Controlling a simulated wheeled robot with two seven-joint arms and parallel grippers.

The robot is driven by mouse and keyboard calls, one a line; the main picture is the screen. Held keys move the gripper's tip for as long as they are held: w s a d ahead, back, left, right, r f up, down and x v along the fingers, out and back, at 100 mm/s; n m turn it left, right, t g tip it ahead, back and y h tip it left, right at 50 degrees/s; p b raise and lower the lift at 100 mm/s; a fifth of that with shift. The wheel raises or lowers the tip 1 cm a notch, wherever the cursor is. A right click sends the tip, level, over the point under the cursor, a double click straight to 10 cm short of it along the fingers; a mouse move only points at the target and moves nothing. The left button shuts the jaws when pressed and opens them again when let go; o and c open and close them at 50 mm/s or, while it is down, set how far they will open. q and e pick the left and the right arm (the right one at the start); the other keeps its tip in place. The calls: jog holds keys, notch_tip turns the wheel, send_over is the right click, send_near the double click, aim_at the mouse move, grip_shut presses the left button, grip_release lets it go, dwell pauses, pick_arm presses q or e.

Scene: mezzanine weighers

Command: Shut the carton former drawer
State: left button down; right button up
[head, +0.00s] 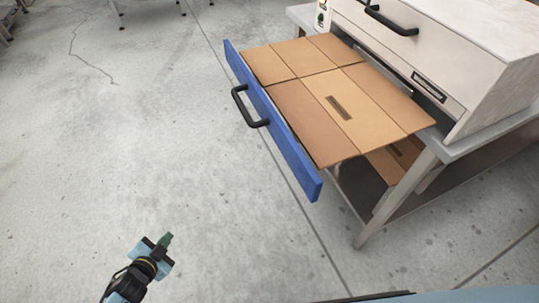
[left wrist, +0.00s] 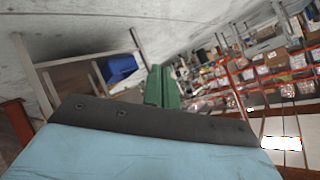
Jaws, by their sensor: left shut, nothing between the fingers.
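The carton former (head: 475,50) is a pale box-shaped machine on a metal stand at the upper right of the head view. Its drawer, with a blue front (head: 285,140), is pulled out to the left. A black bar handle (head: 243,107) is on the blue front. Flat brown cartons (head: 300,100) lie in the drawer. My left gripper (head: 167,241) is at the lower left of the head view, below and left of the drawer front, apart from it. It is shut and empty. Its green fingers (left wrist: 162,88) show in the left wrist view. My right gripper is not in view.
Grey concrete floor (head: 120,150) lies open left of the drawer. The stand (head: 425,170) has a lower shelf and a leg at the front right. Another black handle (head: 390,20) is on the machine's upper front. Stocked racks (left wrist: 275,75) show in the left wrist view.

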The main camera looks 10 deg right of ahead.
aim_at(289, 155)
pick_arm(q)
jog(key=w+d+r+m+t+h, duration=0.2)
jog(key=w+d+r+m+h, duration=0.25)
jog(key=r, duration=0.65)
jog(key=s+d+r+m+g+h+p, duration=0.1)
jog(key=s+d+r+m+g+h, duration=0.3)
jog(key=d+r+m, duration=0.5)
jog(key=s+d+r+m+g+h, duration=0.2)
jog(key=d+r+m+g+h, duration=0.3)
jog(key=r+m, duration=0.45)
jog(key=shift+n+t+h, duration=0.45)
jog(key=shift+n+t, duration=0.25)
jog(key=shift+n, duration=0.2)
jog(key=x, duration=0.4)
jog(key=r+x, duration=0.1)
jog(key=x, duration=0.7)
jog(key=shift+w+d+r, duration=0.15)
jog(key=shift+d+r, duration=0.05)
jog(key=shift+r, duration=0.1)
jog(key=shift+x, duration=0.8)
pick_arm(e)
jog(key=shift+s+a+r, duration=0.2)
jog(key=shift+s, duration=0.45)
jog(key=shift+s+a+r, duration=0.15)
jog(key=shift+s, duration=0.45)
